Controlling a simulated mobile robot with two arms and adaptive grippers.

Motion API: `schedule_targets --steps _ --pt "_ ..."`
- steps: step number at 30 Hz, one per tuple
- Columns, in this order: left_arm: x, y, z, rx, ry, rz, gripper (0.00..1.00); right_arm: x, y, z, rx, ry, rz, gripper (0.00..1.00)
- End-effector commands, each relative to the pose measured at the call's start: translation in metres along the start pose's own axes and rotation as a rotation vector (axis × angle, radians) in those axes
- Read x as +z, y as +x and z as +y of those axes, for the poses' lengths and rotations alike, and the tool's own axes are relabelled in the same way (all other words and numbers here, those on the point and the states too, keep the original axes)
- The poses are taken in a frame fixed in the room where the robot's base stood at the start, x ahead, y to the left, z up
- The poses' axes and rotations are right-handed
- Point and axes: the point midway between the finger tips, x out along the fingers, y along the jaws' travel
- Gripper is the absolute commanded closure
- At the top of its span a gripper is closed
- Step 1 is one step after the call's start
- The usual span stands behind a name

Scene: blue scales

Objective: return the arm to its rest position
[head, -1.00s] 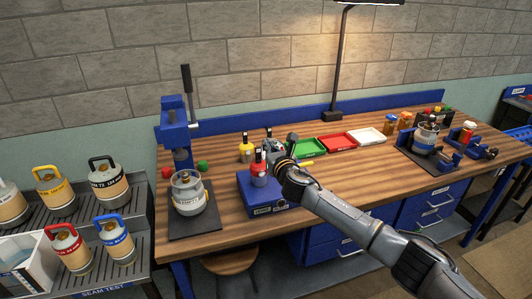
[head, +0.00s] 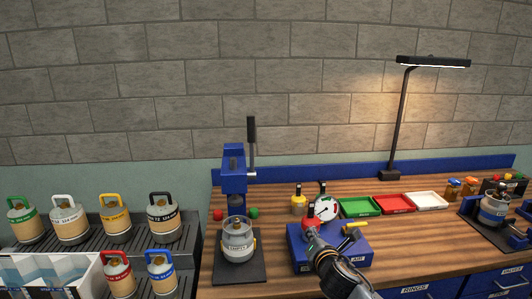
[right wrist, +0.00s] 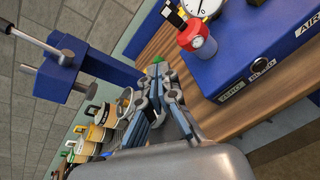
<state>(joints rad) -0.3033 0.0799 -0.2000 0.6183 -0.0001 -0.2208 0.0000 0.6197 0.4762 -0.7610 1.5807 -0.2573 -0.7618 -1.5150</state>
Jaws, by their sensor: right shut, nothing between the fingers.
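My right arm (head: 345,283) comes up from the bottom edge of the head view. Its gripper (head: 316,238) is in front of the blue AIR box (head: 353,244) and partly covers it. In the right wrist view, my right gripper (right wrist: 160,82) has its fingers together with nothing between them. The blue box (right wrist: 265,60) with its red knob (right wrist: 195,40) is to the right of the fingers there, apart from them. My left gripper is in neither view.
A grey canister (head: 238,240) stands on a dark mat under a blue lever press (head: 234,168), left of the box. A gauge (head: 325,207), green tray (head: 358,207), red tray (head: 394,202) and white tray (head: 427,200) are behind. Several canisters stand on the left rack (head: 185,255).

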Motion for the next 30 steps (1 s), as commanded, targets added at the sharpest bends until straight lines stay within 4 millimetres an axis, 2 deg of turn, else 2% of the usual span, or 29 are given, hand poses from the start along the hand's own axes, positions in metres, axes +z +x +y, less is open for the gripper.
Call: schedule_targets --steps 1,3,8,12,15,18,30 --pt "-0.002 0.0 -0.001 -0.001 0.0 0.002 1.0 -0.034 -0.02 -0.008 -0.039 0.17 0.054 1.0" --pt "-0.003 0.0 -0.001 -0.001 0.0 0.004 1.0 -0.068 -0.047 -0.021 -0.11 0.406 0.106 1.0" --pt "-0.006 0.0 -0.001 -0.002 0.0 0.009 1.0 -0.131 -0.118 -0.056 -0.331 0.926 0.176 1.0" --pt "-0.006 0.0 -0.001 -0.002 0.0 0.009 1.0 -0.17 -0.19 -0.09 -0.573 1.346 0.161 1.0" --pt "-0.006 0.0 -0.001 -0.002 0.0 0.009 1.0 -0.186 -0.235 -0.11 -0.732 1.575 0.11 1.0" --pt "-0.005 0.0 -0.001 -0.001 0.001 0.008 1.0 -0.196 -0.272 -0.125 -0.858 1.737 0.049 1.0" --pt "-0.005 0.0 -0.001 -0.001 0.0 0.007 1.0 -0.211 -0.38 -0.159 -1.209 2.112 -0.229 1.0"
